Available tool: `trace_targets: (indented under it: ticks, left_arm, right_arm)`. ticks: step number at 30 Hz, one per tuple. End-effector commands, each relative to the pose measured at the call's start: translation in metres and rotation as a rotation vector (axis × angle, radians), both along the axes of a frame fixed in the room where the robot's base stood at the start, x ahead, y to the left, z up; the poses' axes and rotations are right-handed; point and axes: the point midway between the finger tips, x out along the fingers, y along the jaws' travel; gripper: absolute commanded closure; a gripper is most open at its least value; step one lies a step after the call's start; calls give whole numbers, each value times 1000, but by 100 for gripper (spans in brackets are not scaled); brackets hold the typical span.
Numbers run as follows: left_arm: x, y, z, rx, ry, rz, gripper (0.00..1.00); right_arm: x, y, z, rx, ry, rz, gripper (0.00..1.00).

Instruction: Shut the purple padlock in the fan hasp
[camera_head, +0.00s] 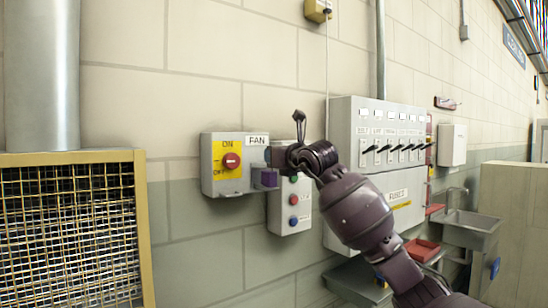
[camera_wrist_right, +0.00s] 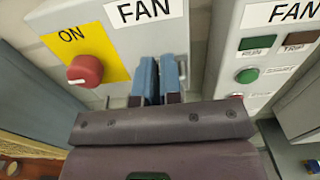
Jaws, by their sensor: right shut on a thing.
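The purple padlock (camera_head: 267,178) shows in the head view at the right side of the grey fan switch box (camera_head: 209,165), just below my right gripper's fingertips (camera_head: 270,157). My right gripper is shut on the padlock, its fingers pointing left at the box's edge. In the right wrist view the two blue fingertips (camera_wrist_right: 158,80) stand close together beside the box's FAN label; the padlock is hidden there. The hasp is hidden behind the gripper, so I cannot tell whether the shackle is through it or closed. My left gripper is in neither view.
The red knob (camera_head: 231,161) sits on the box's yellow ON/OFF plate. A grey push-button station (camera_head: 289,222) hangs close right of the box, partly behind my right arm. A panel with black levers (camera_head: 392,118) is further right. A yellow-framed mesh guard (camera_head: 68,230) stands at left.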

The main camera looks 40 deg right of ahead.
Motion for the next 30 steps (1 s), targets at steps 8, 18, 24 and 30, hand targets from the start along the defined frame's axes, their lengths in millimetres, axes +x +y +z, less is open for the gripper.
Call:
trace_targets:
  ticks: [8, 18, 24, 30]
  left_arm:
    - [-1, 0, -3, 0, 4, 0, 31]
    - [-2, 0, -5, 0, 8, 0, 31]
    - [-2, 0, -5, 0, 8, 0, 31]
    - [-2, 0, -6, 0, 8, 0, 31]
  right_arm:
    - [7, -1, 0, 0, 0, -1, 100]
    - [13, -1, 0, 0, 0, 0, 100]
    - [13, -2, 1, 0, -1, -1, 100]
    - [13, -2, 0, 0, -1, 0, 100]
